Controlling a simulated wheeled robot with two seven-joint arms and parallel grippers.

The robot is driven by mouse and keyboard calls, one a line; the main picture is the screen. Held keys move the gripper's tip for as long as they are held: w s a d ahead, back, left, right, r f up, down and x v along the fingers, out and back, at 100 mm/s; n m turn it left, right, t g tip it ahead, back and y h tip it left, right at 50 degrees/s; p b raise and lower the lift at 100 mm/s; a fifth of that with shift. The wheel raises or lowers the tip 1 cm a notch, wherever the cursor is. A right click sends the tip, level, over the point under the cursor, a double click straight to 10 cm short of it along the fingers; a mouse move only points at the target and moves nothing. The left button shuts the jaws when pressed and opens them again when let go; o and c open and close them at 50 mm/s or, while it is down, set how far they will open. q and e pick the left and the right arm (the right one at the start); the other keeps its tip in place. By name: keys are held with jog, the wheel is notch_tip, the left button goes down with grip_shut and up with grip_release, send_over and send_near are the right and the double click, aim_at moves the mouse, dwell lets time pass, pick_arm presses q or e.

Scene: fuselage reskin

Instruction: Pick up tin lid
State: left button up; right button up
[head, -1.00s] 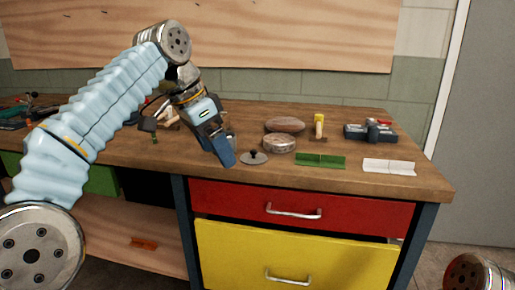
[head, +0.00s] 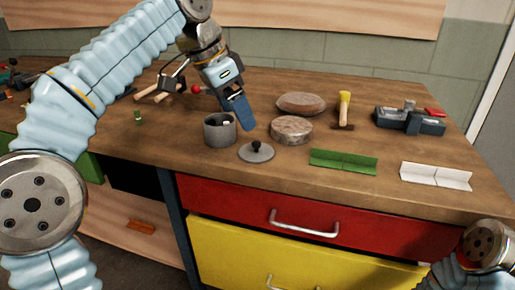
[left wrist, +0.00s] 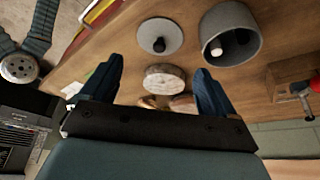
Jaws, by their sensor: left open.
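The tin lid (head: 257,152) is a flat grey disc with a dark knob, lying on the workbench beside an open grey tin (head: 220,130). The lid also shows in the left wrist view (left wrist: 160,36), with the tin (left wrist: 230,33) to its right and something inside the tin. My left gripper (head: 243,122) is above the bench, just behind the lid, apart from it. In the left wrist view its two blue fingers (left wrist: 155,82) are spread with nothing held between them. Part of my right arm shows at the lower right; its gripper is out of view.
A round wooden block (head: 292,130) and a brown oval piece (head: 302,104) lie right of the gripper. A yellow-handled hammer (head: 344,108), a grey vise (head: 408,120), a green angle strip (head: 343,161) and a white one (head: 436,176) lie further right. Bench in front of the lid is clear.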

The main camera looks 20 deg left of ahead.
aim_at(253, 143)
pick_arm(q)
jog(key=x, duration=0.9)
jog(key=shift+f, duration=0.3)
jog(key=c, duration=0.6)
